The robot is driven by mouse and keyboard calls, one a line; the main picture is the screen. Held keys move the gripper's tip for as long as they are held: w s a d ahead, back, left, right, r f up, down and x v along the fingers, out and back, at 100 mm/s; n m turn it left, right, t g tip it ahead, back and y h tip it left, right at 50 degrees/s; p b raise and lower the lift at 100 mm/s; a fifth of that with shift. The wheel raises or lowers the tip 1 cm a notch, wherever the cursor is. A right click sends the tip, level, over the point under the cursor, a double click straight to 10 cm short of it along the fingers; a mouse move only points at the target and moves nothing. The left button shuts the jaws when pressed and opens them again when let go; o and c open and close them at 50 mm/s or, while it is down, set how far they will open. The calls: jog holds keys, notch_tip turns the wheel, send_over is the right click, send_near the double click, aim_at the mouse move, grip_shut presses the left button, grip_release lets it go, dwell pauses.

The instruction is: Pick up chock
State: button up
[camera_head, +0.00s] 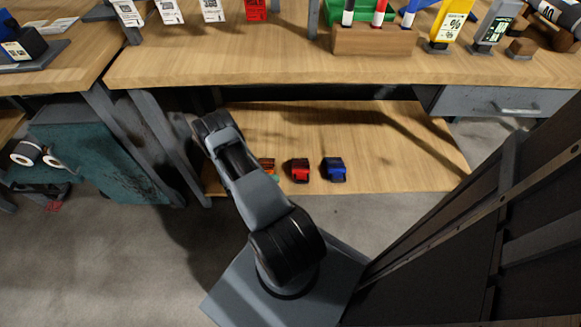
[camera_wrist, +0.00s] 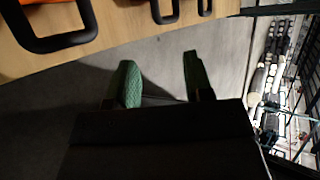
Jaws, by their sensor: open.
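A small brown wooden block (camera_head: 522,47), which may be the chock, sits on the table at the far right. A larger brown wooden piece (camera_head: 551,36) is beside it, under a dark roll. I cannot tell which of them is the chock. In the wrist view my gripper (camera_wrist: 160,82) shows two green fingers, wide apart with nothing between them, above the grey floor. My gripper is hidden in the head view, and no chock shows in the wrist view.
The long wooden worktop (camera_head: 230,68) has a lower shelf (camera_head: 390,160) with a red object (camera_head: 298,170), a blue object (camera_head: 334,169) and a partly hidden orange one. A wooden marker holder (camera_head: 373,41) stands on the worktop. A teal cabinet (camera_head: 105,150) is left.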

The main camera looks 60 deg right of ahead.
aim_at(301, 169)
jog(key=x, duration=0.2)
jog(key=b+x, duration=0.1)
jog(key=x, duration=0.1)
jog(key=b+x, duration=0.1)
jog(key=x, duration=0.1)
jog(key=shift+w+d+f, duration=0.15)
jog(key=shift+d+f, duration=0.15)
jog(key=shift+f, duration=0.05)
jog(key=b+x, duration=0.2)
jog(key=x, duration=0.3)
jog(key=shift+d+f+b, duration=0.25)
jog(key=shift+b, duration=0.1)
jog(key=shift+d+f, duration=0.15)
jog(key=shift+d, duration=0.3)
grip_shut()
